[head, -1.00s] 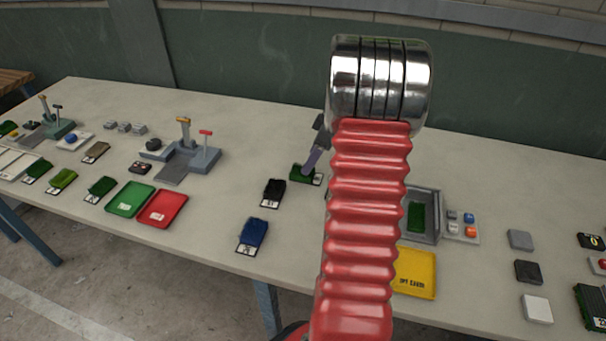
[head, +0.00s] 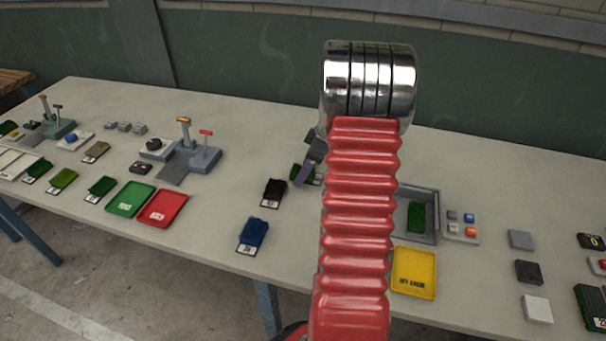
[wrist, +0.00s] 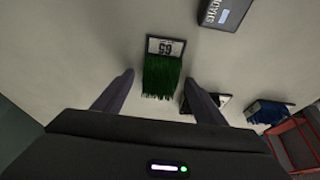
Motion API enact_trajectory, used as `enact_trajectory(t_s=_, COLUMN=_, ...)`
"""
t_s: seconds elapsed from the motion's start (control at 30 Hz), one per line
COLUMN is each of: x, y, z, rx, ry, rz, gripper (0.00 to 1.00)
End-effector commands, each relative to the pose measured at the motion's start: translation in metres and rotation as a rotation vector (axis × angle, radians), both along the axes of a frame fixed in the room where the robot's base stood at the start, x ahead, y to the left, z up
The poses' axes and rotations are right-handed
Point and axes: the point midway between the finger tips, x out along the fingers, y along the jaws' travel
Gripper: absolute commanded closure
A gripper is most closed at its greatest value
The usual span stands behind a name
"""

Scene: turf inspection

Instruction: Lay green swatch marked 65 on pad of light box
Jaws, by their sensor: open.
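The green swatch (wrist: 162,75) has a white card end that seems to read 65. In the wrist view it lies flat on the table between the fingers of my gripper (wrist: 159,82), which is open with a finger on each side. In the head view the swatch (head: 297,170) is partly hidden by my gripper (head: 308,163). A grey open-fronted box (head: 436,217), apparently the light box, stands right of my arm, which hides its left part. A green patch (head: 416,217) shows inside; I cannot tell if it is pad or swatch.
A black swatch (head: 273,192) and a blue swatch (head: 253,234) lie left of my gripper. A yellow tray (head: 414,272) is in front of the box, and a button panel (head: 462,226) is beside it. Red (head: 163,208) and green (head: 131,198) trays lie farther left.

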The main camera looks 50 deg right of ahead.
Motion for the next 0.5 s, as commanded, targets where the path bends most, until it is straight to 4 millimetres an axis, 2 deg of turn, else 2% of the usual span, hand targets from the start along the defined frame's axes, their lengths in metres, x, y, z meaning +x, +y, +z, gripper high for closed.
enact_trajectory(t_s=0.3, x=-0.0001, y=-0.0001, z=0.0003, rx=0.0, ry=0.0, rz=0.0, gripper=0.36)
enact_trajectory(t_s=0.5, x=-0.0001, y=-0.0002, z=0.0004, rx=0.0, ry=0.0, rz=0.0, gripper=0.5)
